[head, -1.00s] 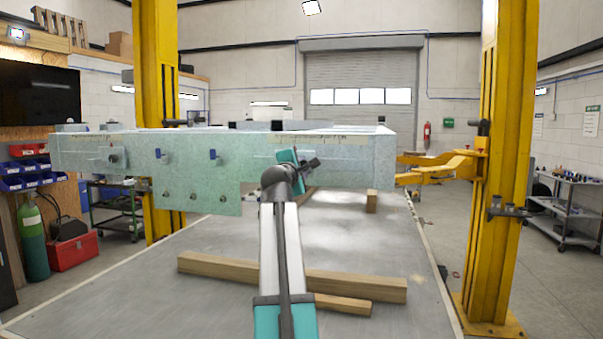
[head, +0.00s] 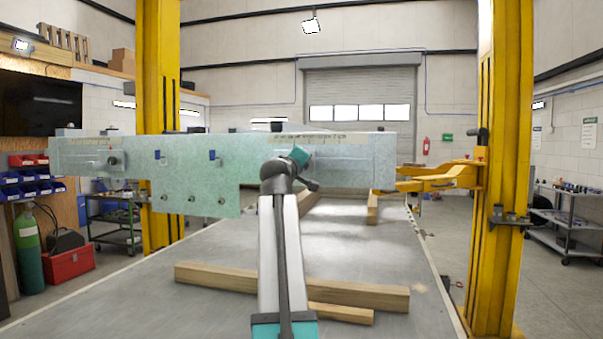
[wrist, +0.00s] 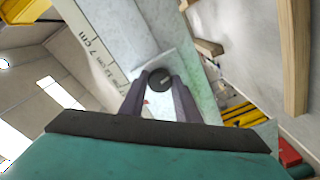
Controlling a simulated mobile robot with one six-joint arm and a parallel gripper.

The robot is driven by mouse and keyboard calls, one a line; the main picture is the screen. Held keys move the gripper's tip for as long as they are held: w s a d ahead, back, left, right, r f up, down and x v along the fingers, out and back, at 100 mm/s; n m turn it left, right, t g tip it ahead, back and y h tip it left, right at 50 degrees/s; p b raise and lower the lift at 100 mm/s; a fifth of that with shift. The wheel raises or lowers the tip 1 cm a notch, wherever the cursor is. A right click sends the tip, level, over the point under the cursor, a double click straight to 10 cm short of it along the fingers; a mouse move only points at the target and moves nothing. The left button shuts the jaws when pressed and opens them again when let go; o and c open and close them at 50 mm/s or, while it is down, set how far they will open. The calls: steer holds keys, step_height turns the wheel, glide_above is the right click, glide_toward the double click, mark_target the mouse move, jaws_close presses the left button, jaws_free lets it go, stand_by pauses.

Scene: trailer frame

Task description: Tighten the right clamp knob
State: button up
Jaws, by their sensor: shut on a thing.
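The right clamp knob (wrist: 160,80) is a dark round knob on a pale plate, seen in the wrist view. My gripper (wrist: 159,93) has its two dark fingers on either side of the knob and is shut on it. In the head view my gripper (head: 310,170) reaches the right part of the pale green trailer frame (head: 360,172), and my arm hides the knob there. The left clamp knob (head: 112,160) is a dark knob at the frame's left end. A printed centimetre scale (wrist: 97,55) runs along the frame beside the held knob.
Two blue-handled pieces (head: 212,155) and several small bolts (head: 192,199) are on the frame's front face. Wooden beams (head: 350,294) lie on the grey table (head: 130,300) below. Yellow lift posts (head: 497,170) stand at both sides.

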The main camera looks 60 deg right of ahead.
steer(key=shift+r+m+b, duration=0.25)
steer(key=shift+m+b, duration=0.15)
steer(key=shift+m, duration=0.4)
steer(key=o, duration=1)
steer(key=shift+d+f, duration=0.1)
steer(key=shift+o, duration=0.2)
steer(key=shift+f, duration=0.1)
steer(key=b+v, duration=0.1)
steer(key=v, duration=1.3)
steer(key=shift+b, duration=0.35)
